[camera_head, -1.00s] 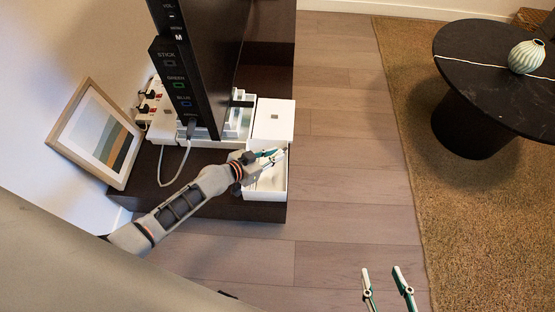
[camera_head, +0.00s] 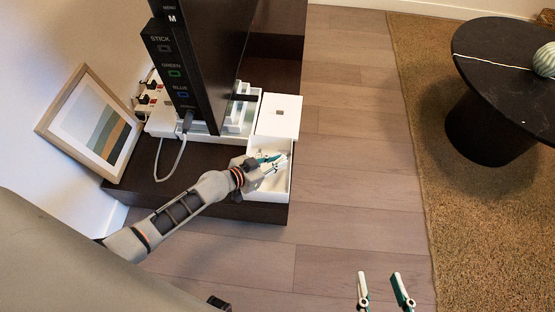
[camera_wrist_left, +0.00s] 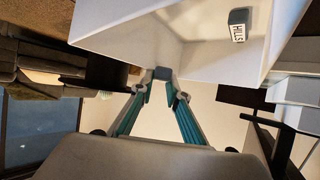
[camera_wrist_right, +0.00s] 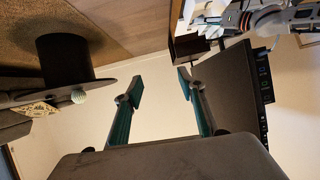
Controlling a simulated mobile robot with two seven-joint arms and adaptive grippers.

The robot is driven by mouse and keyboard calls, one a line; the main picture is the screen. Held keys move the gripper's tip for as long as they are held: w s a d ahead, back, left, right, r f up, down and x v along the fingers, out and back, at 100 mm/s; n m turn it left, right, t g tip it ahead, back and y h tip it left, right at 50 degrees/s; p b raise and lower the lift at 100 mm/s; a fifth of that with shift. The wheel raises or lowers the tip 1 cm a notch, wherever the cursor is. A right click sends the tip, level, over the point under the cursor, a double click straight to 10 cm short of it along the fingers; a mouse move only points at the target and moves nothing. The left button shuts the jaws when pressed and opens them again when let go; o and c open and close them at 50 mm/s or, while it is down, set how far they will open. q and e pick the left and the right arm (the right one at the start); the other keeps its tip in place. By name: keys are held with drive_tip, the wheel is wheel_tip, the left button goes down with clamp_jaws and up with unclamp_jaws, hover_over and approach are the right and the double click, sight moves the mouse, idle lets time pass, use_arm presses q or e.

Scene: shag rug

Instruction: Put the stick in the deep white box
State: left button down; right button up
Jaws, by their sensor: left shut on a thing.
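My left gripper (camera_head: 275,162) reaches over the open white box (camera_head: 289,187) at the front right of the dark cabinet. This box looks deep, with tall walls. In the left wrist view, the left fingers (camera_wrist_left: 162,84) are shut on a small dark block (camera_wrist_left: 162,73), which appears to be the stick. White walls (camera_wrist_left: 118,30) stand just beyond it there. My fingers hide part of the box inside in the head view. My right gripper (camera_head: 381,279) is open and empty above the floor, and its parted fingertips also show in the right wrist view (camera_wrist_right: 160,85).
A second white box (camera_head: 277,117) with a small grey item adjoins behind. A dark block marked HILLS (camera_wrist_left: 238,24) shows in the left wrist view. A screen (camera_head: 215,60), a power strip (camera_head: 150,95) and a picture frame (camera_head: 95,125) stand left. The floor (camera_head: 345,190) is clear.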

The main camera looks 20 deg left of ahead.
use_arm(q)
drive_tip(key=shift+s+f, duration=0.1)
drive_tip(key=shift+f, duration=0.35)
drive_tip(key=c, duration=2.2)
unclamp_jaws()
drive_tip(key=shift+r, duration=0.1)
drive_tip(key=shift+o, duration=1.2)
drive_tip(key=shift+r, duration=0.1)
drive_tip(key=shift+w+r, duration=0.2)
drive_tip(key=shift+r, duration=0.2)
drive_tip(key=p+v, duration=0.3)
drive_tip(key=v, duration=0.9)
drive_tip(key=shift+p, duration=0.35)
use_arm(e)
drive_tip(key=shift+s+d+f+n+g+h, duration=0.2)
drive_tip(key=shift+s+d+f+n, duration=0.1)
drive_tip(key=shift+d+f, duration=0.3)
drive_tip(key=shift+s+d+f+n+g+h, duration=0.2)
drive_tip(key=shift+s+d+f+n, duration=0.15)
drive_tip(key=shift+d, duration=0.45)
use_arm(q)
drive_tip(key=shift+s, duration=0.15)
use_arm(e)
drive_tip(key=shift+w, duration=0.1)
